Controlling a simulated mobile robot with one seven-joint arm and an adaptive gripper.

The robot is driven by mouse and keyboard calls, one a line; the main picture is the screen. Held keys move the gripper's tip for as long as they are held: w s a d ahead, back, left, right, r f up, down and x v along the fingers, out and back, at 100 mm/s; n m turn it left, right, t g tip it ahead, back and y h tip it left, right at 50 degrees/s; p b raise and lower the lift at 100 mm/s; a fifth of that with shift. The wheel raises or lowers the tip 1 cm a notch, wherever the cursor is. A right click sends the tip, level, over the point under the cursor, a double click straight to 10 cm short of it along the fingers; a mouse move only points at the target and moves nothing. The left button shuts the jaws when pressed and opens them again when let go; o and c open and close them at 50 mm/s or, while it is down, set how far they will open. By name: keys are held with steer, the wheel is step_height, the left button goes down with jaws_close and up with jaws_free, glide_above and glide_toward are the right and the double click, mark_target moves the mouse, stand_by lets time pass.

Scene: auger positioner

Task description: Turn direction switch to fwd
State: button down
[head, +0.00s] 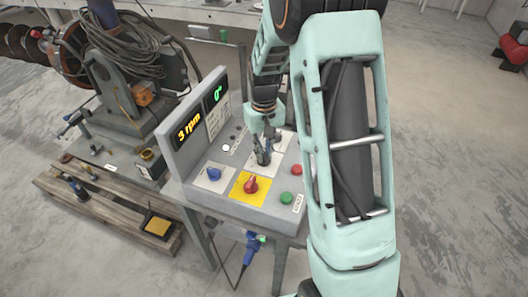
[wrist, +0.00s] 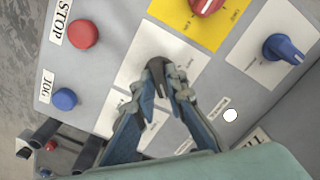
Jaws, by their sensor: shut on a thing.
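The direction switch appears to be the dark knob (wrist: 158,66) on a white plate (wrist: 185,52), seen in the wrist view. My gripper (wrist: 168,88) is shut on this knob, with its blue-grey fingers on either side. The labels around the knob are too small to read, so its setting cannot be told. In the head view my gripper (head: 264,155) points down onto the white plate behind the yellow one, and its fingers hide most of the knob.
On the grey control box, close around my gripper, are a red knob (head: 251,186) on yellow, a blue knob (head: 213,174), a green button (head: 286,197) and a red STOP button (wrist: 84,33). A blue JOG button (wrist: 65,99) is nearby. An upright display (head: 189,125) reads 3 rpm.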

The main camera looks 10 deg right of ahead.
mark_target(264, 154)
steer(key=c, duration=2)
jaws_free()
steer(key=shift+o, duration=0.2)
steer(key=shift+r, duration=0.15)
step_height(264, 154, up, 12)
